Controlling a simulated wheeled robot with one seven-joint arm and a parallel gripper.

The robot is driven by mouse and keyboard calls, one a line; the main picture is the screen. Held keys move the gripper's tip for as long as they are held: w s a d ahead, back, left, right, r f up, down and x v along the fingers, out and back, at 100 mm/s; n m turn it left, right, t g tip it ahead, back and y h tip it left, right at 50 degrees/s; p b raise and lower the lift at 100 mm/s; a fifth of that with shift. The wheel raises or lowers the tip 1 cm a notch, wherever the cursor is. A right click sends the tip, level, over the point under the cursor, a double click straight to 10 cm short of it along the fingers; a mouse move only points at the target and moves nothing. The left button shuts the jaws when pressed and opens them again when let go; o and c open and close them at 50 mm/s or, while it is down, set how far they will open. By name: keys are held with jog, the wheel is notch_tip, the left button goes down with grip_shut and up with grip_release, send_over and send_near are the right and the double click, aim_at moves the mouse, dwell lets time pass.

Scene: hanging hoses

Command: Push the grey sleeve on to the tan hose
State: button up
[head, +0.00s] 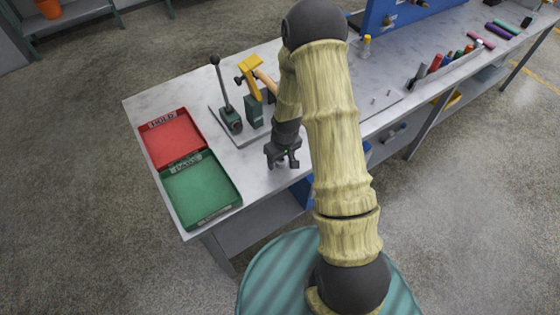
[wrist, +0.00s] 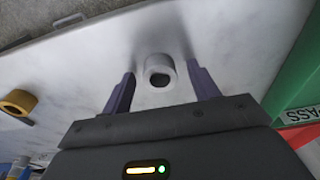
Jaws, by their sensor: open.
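A light grey sleeve (wrist: 158,62), a short ring with a dark bore, stands on the bench top in the wrist view. My gripper (head: 283,163) is open and low over the bench near its front edge. In the wrist view its two fingers lie to either side of the sleeve, with a gap showing on each side. The sleeve is hidden from the head view. A tan piece that looks like the hose (head: 266,82) slopes down from the yellow clamp (head: 251,70), and my arm hides its lower end.
A red tray (head: 148,128) and a green tray (head: 238,203) lie on the left of the bench. A black-knobbed lever (head: 220,80) stands on the fixture behind my gripper. A yellow ring (wrist: 17,102) shows at the wrist view's left. A blue panel (head: 372,18) stands at the back.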

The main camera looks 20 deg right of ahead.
jog(key=c, duration=1.1)
jog(key=shift+o, duration=0.2)
jog(key=shift+r, duration=0.15)
notch_tip(320, 180, up, 10)
jog(key=b, duration=0.1)
